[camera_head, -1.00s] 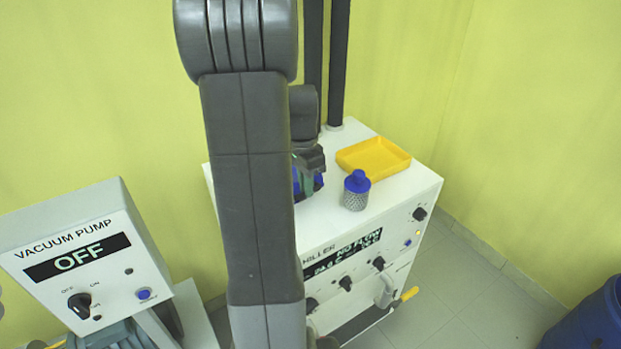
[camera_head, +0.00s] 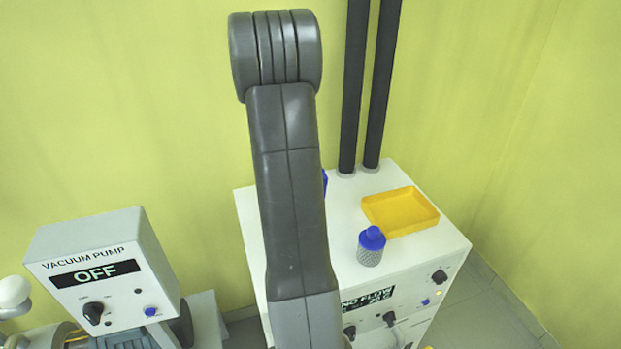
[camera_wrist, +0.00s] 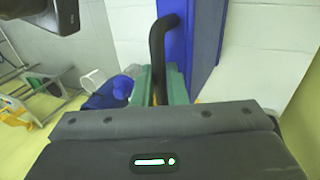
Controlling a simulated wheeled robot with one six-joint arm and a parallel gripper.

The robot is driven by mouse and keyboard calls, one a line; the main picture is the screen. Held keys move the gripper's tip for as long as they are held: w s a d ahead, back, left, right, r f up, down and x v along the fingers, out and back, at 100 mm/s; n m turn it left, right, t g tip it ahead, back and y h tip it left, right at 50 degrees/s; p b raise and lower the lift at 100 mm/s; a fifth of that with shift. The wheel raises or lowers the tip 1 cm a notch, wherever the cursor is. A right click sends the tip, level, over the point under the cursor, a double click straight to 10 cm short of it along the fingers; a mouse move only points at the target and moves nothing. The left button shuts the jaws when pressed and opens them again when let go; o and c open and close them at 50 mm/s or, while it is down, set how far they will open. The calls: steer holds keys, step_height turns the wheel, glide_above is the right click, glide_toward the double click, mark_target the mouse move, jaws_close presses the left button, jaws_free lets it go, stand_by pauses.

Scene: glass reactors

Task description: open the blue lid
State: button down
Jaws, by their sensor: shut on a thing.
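The blue lid (camera_wrist: 200,45) shows in the wrist view as a flat blue panel with a curved black handle (camera_wrist: 158,45). The green fingertips of my gripper (camera_wrist: 160,85) are shut on this handle. In the head view, only a small blue part (camera_head: 325,181) shows past the right edge of my arm, near the back of the white chiller's top (camera_head: 345,225). My arm hides the gripper and most of the lid there. I cannot tell the lid's exact angle.
A yellow tray (camera_head: 408,228) lies on the chiller's right side. A blue-capped bottle (camera_head: 370,252) stands in front of it. Two dark vertical pipes (camera_head: 358,80) rise at the back. A vacuum pump box (camera_head: 105,265) reading OFF stands at the left.

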steer(key=w, duration=0.1)
steer(key=w+a+g, duration=0.1)
steer(key=w, duration=0.1)
steer(key=shift+a+f, duration=0.2)
steer(key=shift+w+a+g+h, duration=0.25)
steer(key=shift+w+g, duration=0.2)
steer(key=shift+w, duration=0.25)
steer(key=shift+w+a+g+h, duration=0.2)
steer(key=shift+w+g, duration=0.25)
steer(key=shift+w, duration=0.2)
steer(key=c, duration=1.5)
jaws_free()
steer(key=shift+w+f, duration=0.1)
steer(key=shift+o, duration=0.2)
